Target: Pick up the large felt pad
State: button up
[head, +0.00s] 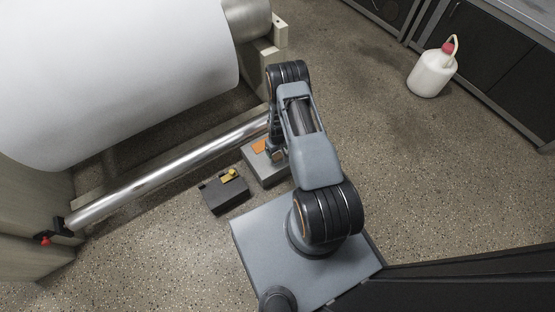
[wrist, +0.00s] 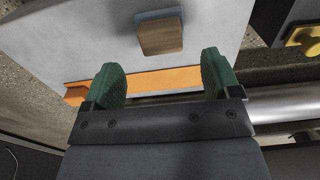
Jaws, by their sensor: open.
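A grey tray or box (wrist: 60,48) fills much of the wrist view and stands on the floor beside the steel roller in the head view (head: 266,177). On it sits a small block with a brown, wood-like face and a blue-grey layer (wrist: 158,14); it may be the felt pad, but I cannot tell for sure. A flat orange piece (wrist: 150,80) lies along the tray's roller side and also shows in the head view (head: 259,147). My gripper (wrist: 165,80) is open, its green fingers apart with nothing held between them. The block is beyond the fingertips. In the head view my arm hides part of the tray.
A dark box with a yellow piece (head: 229,175) stands left of the tray. The shiny steel roller (head: 165,172) runs close by, below a large white paper roll (head: 120,75). A white jug (head: 431,75) stands far right.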

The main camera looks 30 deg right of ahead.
aim_at(277, 156)
jog(key=shift+f+b, duration=1.45)
jog(key=shift+f, duration=1.5)
jog(key=shift+c, duration=0.4)
jog(key=c, duration=0.9)
